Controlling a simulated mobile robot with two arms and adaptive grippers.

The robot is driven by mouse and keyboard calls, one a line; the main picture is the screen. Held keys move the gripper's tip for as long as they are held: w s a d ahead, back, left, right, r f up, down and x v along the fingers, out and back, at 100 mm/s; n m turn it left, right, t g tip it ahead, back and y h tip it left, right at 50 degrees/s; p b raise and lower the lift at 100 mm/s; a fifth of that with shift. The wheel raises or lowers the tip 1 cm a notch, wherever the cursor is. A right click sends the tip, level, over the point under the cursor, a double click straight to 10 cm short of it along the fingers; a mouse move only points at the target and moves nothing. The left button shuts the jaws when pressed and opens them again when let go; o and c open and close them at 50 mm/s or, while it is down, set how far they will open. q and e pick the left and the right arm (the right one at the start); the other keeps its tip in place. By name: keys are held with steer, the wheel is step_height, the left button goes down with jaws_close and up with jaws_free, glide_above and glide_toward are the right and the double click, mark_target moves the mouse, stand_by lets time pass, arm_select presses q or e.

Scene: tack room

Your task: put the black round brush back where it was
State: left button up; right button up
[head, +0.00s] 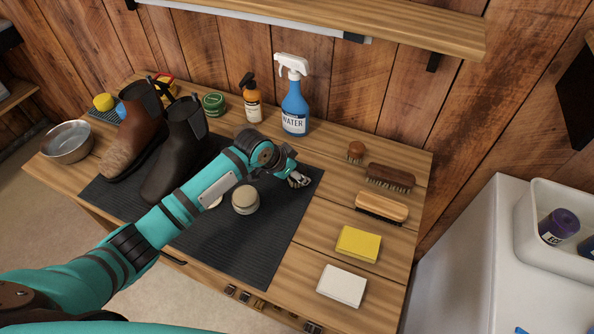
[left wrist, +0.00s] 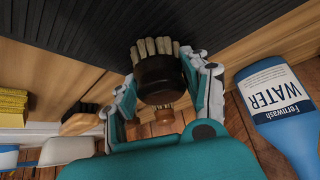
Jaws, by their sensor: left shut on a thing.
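My left gripper (head: 299,181) reaches over the far right part of the dark mat. In the left wrist view my left gripper (left wrist: 162,82) is shut on the black round brush (left wrist: 157,76). The brush has a dark round body and pale bristles, which face the mat. In the head view my gripper hides most or all of it. A smaller brown round brush (head: 355,151) stands on the bare wood to the right of the gripper. It also shows beyond the held brush in the left wrist view (left wrist: 165,113). My right gripper is in neither view.
A dark brush (head: 390,176), a pale wooden brush (head: 381,207), a yellow sponge (head: 358,243) and a white block (head: 341,285) line the right side. A blue spray bottle (head: 295,108) and an amber bottle (head: 250,98) stand behind. Boots (head: 178,150) and a round tin (head: 245,200) are on the mat (head: 255,250).

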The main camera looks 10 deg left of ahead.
arm_select(q)
steer(key=shift+f, duration=0.15)
steer(key=o, duration=1.3)
steer(key=shift+c, duration=0.2)
steer(key=shift+a+r, duration=0.15)
steer(key=shift+r, duration=0.25)
steer(key=v, duration=1.1)
steer(key=shift+s+r+b, duration=0.2)
steer(key=shift+b, duration=0.25)
steer(key=shift+a, duration=0.1)
